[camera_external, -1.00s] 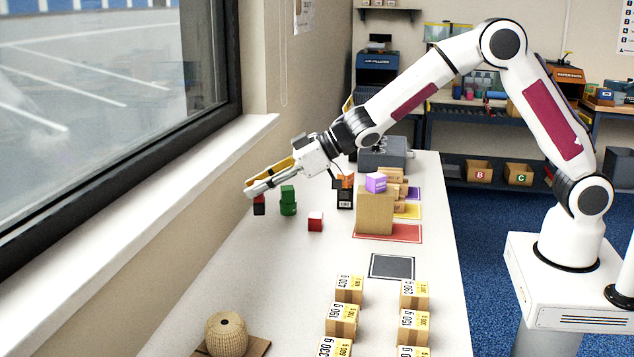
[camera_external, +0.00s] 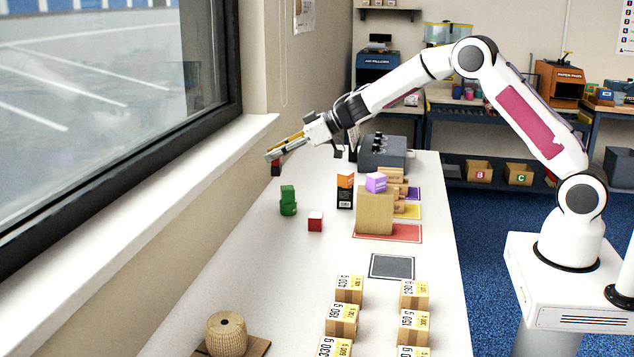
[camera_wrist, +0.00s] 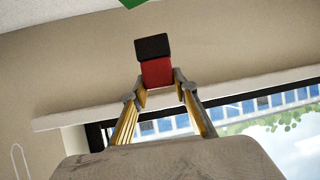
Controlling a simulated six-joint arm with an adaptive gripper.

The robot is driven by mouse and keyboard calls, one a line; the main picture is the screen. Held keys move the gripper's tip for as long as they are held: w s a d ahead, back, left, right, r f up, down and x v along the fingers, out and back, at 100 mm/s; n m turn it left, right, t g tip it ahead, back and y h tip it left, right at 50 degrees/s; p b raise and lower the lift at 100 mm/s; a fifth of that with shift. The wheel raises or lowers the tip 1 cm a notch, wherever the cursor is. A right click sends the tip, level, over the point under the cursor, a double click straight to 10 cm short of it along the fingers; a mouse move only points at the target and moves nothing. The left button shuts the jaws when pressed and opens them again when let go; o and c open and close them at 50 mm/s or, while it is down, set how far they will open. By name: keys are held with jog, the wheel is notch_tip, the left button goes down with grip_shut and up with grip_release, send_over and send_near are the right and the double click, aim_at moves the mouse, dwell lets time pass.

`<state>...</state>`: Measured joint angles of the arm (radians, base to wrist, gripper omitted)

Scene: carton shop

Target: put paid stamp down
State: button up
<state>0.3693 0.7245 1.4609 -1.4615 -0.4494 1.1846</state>
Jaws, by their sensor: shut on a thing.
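The paid stamp (camera_external: 276,169) is a small block, part red and part black; no lettering on it is legible. My gripper (camera_external: 271,157) is shut on it and holds it out past the green blocks, towards the window wall. In the wrist view the stamp (camera_wrist: 155,72) sits between the tips of my gripper (camera_wrist: 158,80), red part at the fingers and black part beyond. From the external view it appears clear of the table, but its exact height cannot be told.
Stacked green blocks (camera_external: 288,201) and a red cube (camera_external: 315,222) stand on the white table (camera_external: 270,265). A black-and-orange box (camera_external: 345,192), a carton (camera_external: 374,213) with a purple cube (camera_external: 376,183), and a grey machine (camera_external: 385,152) are to the right. A dark framed mat (camera_external: 392,267) is bare.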

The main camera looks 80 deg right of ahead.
jog(key=s+d+f, duration=0.1)
jog(key=s+d, duration=0.1)
jog(key=d, duration=0.7)
jog(key=s+d+f+m+h, duration=0.1)
jog(key=s+d, duration=0.1)
jog(key=d, duration=0.8)
jog(key=shift+s+f+m+h, duration=0.2)
jog(key=shift+s+m+h, duration=0.1)
jog(key=shift+s, duration=0.1)
jog(key=shift+d, duration=0.1)
notch_tip(320, 180, down, 6)
jog(key=shift+f, duration=0.15)
jog(key=shift+f, duration=1.85)
jog(key=shift+f, duration=0.15)
jog(key=o, duration=1.2)
